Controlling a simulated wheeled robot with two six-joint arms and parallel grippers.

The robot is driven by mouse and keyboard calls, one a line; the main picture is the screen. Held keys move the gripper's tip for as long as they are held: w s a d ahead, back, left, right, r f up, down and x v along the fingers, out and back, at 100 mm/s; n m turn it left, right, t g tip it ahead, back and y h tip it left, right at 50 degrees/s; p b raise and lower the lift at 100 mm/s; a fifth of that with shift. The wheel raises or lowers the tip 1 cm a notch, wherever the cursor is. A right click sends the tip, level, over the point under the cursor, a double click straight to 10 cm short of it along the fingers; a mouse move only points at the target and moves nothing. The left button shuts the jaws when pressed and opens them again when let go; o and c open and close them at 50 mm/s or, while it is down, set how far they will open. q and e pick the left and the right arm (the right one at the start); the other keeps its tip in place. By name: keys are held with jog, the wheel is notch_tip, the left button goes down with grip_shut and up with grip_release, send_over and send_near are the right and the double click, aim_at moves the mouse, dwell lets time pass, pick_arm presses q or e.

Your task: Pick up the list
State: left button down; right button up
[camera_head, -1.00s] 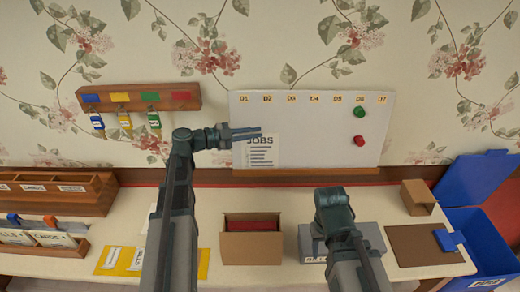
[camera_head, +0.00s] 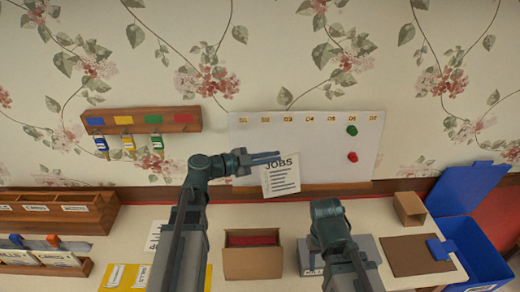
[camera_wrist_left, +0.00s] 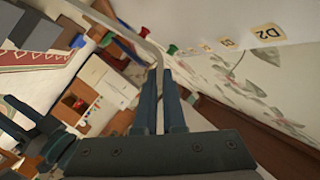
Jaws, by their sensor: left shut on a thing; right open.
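The list is a white sheet headed JOBS (camera_head: 281,180), tilted in front of the lower part of the white board (camera_head: 300,140) in the head view. My left gripper (camera_head: 279,158) is shut on its top edge, and the sheet hangs below the fingers. In the left wrist view, the shut fingers (camera_wrist_left: 158,80) reach forward, with a thin pale strip at their tips that may be the sheet's edge. My right arm bends down at the lower middle of the head view, and its fingers are hidden.
A green magnet (camera_head: 352,130) and a red magnet (camera_head: 352,156) are on the board's right side. Tagged keys hang from a colour-marked rack (camera_head: 140,121).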

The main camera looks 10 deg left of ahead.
pick_arm(q)
jog(key=s+d, duration=0.3)
jog(key=d, duration=0.2)
jog(key=shift+s+r, duration=0.3)
pick_arm(e)
jog(key=shift+s+d+r, duration=0.15)
jog(key=shift+s+d, duration=0.05)
jog(key=shift+d, duration=0.2)
jog(key=shift+s+d+r, duration=0.15)
jog(key=shift+d, duration=0.2)
